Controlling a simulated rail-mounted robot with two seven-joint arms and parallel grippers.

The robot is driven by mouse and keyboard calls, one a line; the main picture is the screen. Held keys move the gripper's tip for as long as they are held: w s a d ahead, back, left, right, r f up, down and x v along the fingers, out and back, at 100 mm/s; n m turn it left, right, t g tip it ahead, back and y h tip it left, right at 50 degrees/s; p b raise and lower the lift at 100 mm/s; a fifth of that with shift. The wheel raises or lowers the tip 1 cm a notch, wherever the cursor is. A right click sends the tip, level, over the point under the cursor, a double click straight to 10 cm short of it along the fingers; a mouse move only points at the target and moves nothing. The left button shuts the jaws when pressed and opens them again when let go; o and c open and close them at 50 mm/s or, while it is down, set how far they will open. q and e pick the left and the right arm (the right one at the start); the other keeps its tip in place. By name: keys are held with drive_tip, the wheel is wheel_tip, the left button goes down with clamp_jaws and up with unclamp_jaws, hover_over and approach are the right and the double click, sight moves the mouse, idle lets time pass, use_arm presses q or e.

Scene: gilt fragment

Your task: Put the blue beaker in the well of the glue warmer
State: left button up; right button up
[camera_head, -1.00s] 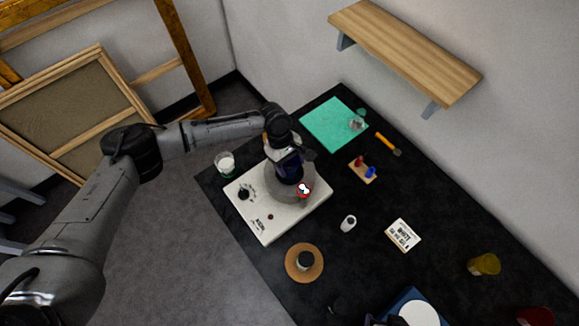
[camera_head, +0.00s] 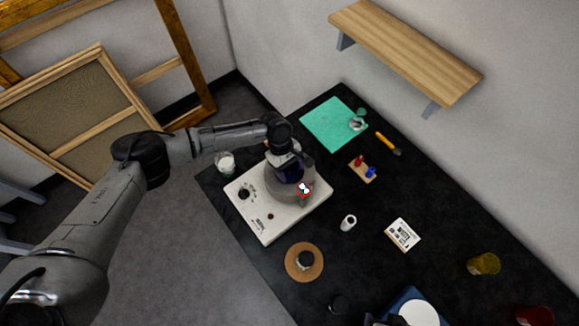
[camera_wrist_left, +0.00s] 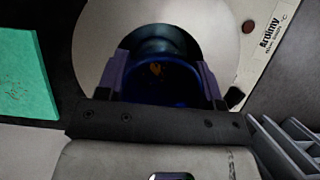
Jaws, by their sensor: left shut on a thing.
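The glue warmer (camera_head: 262,217) is a white box with a round grey top (camera_head: 306,187) and a red-rimmed dial, on the black table. My left gripper (camera_head: 288,168) is over its round top and shut on the dark blue beaker (camera_head: 291,174). In the left wrist view the beaker (camera_wrist_left: 160,82) sits between the two purple fingers of this gripper (camera_wrist_left: 163,88), with the pale ring of the warmer (camera_wrist_left: 100,40) around it. The beaker is over or in the well; its base is hidden, so I cannot tell how deep. A purple-dark piece at the bottom edge may be my right gripper (camera_head: 375,320).
A glass with white contents (camera_head: 225,162) stands left of the warmer. A green mat (camera_head: 332,124), a small rack with red and blue pieces (camera_head: 362,169), a white cylinder (camera_head: 348,223) and a round cork-coloured mat (camera_head: 291,268) lie around it. A wooden shelf (camera_head: 405,50) hangs above.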

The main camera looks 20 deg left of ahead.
use_arm(q)
drive_tip(key=shift+f, duration=0.1)
drive_tip(key=o, duration=0.7)
drive_tip(key=shift+c, duration=0.2)
drive_tip(key=shift+r, duration=0.4)
drive_tip(key=v, duration=1.2)
drive_tip(key=shift+r, duration=0.25)
